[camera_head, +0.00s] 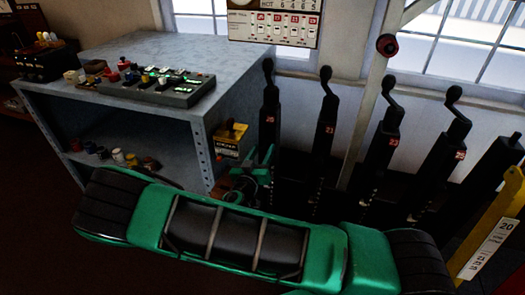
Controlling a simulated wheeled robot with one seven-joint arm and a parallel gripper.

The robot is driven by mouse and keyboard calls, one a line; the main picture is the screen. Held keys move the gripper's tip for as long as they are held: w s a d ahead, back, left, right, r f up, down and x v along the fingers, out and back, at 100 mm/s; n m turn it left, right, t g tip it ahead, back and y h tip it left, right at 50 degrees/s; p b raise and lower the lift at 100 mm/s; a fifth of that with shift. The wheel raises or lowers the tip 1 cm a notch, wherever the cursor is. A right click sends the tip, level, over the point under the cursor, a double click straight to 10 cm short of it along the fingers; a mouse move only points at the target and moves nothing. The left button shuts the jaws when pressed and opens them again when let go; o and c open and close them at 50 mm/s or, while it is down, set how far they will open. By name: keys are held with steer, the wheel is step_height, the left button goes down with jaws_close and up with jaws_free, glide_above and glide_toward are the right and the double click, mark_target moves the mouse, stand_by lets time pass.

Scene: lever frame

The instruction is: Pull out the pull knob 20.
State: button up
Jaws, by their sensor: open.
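The number 20 shows on a white label (490,243) on a yellow upright plate (505,205) at the right edge. No knob can be made out clearly beside that label. A round red and black knob (387,45) sits high on the pale frame post, and its number cannot be read. My green gripper (264,158) is small in the picture, just right of the grey bench's leg and below a small yellow box. It is open, and nothing shows between its fingers. It is well left of the label 20 and apart from the red knob. My green arm hides the floor and the lower lever fittings.
Several black levers (326,130) with crank handles and red number tags stand in a row behind my arm. The grey bench (200,60) carries a control panel (157,86). The yellow box (229,140) is at its leg. A number chart (274,22) hangs above the levers.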

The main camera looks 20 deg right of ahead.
steer(key=shift+w+d, duration=0.3)
steer(key=shift+w, duration=0.15)
jaws_close()
steer(key=shift+v, duration=1.35)
jaws_free()
steer(key=shift+a, duration=0.1)
steer(key=v, duration=1)
steer(key=shift+s+a, duration=0.2)
steer(key=shift+s, duration=0.1)
